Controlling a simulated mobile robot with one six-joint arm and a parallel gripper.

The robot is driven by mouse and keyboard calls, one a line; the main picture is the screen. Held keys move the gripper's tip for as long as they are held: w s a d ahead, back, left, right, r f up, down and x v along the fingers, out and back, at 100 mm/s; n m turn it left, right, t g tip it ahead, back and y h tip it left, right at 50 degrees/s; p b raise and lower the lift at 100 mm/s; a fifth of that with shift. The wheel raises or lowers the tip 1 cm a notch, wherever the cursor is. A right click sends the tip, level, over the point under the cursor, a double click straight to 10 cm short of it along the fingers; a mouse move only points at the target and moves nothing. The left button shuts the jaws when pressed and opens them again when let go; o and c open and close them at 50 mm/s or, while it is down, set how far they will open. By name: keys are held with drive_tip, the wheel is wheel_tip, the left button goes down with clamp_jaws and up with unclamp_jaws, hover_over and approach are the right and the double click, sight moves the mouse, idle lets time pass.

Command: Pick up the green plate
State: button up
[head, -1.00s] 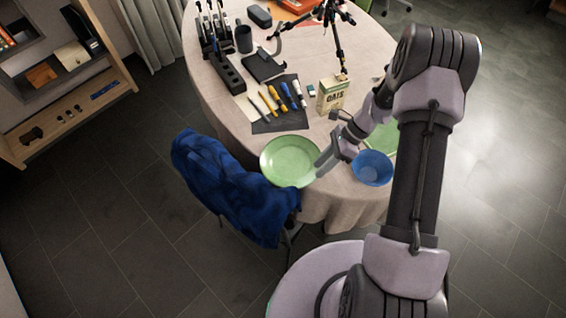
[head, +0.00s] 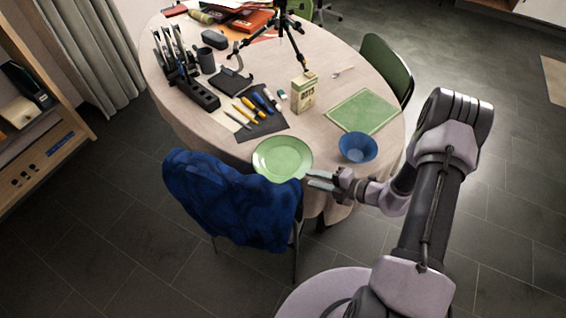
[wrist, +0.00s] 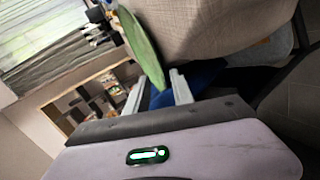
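The green plate (head: 283,158) lies at the near edge of the table, empty, right behind the blue cloth on the chair. In the head view my gripper (head: 313,180) is at the plate's near right rim, pointing left, just off the table edge. In the wrist view the plate (wrist: 143,50) shows nearly edge-on. Its rim reaches into the gap between the two fingers of my gripper (wrist: 158,78). The fingers are apart, with no clear contact on the plate. Whether a finger touches its underside cannot be told.
A blue bowl (head: 358,148) stands right of the plate, with a green placemat (head: 364,111) behind it. A chair with a blue cloth (head: 230,200) is close on the left. An oats box (head: 304,93) and pens on a dark mat (head: 262,127) lie behind the plate.

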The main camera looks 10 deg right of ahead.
sight(305, 177)
drive_tip(key=b+x, duration=0.1)
drive_tip(key=x, duration=0.3)
drive_tip(key=shift+a+f, duration=0.1)
drive_tip(key=shift+f, duration=0.15)
drive_tip(key=shift+r, duration=0.15)
clamp_jaws()
idle(0.9)
